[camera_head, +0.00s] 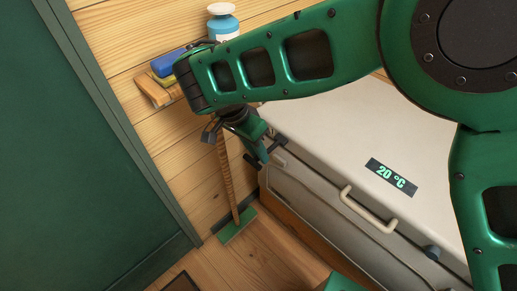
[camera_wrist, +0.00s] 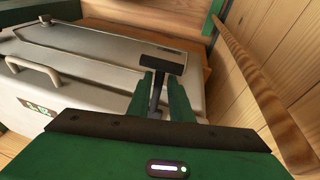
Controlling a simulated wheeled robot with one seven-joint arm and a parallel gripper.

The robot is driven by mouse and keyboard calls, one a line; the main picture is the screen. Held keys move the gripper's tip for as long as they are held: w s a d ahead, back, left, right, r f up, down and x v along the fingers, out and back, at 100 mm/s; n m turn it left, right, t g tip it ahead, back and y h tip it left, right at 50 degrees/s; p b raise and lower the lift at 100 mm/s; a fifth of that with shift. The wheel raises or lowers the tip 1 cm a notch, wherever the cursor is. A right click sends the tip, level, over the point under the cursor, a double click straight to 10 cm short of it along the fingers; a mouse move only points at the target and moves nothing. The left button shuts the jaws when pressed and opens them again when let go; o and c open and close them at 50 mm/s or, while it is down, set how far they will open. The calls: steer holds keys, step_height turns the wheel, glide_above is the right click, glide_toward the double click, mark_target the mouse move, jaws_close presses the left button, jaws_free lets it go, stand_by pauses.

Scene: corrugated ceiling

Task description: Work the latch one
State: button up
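The pale chest (camera_head: 340,130) has a grey front, a beige handle (camera_head: 368,208) and a green 20 °C display. A dark latch with a T-shaped bar (camera_wrist: 162,63) is at the chest's end in the wrist view. My gripper (camera_wrist: 165,82) points at it, with its green fingers apart on either side of the dark stem. The fingers look open, and I cannot tell whether they touch the stem. In the head view my gripper (camera_head: 262,157) is at the chest's left corner and partly hides this latch. A second dark latch (camera_head: 432,252) is on the front at right.
A broom (camera_head: 226,180) leans on the wooden wall close behind my gripper. A shelf (camera_head: 155,90) holds folded cloths and a blue bottle (camera_head: 222,24). A green door (camera_head: 70,160) is at left. Wooden floor (camera_head: 265,255) lies clear before the chest.

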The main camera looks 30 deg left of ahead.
steer(key=v, duration=1)
steer(key=shift+r, duration=0.35)
steer(key=shift+a, duration=0.15)
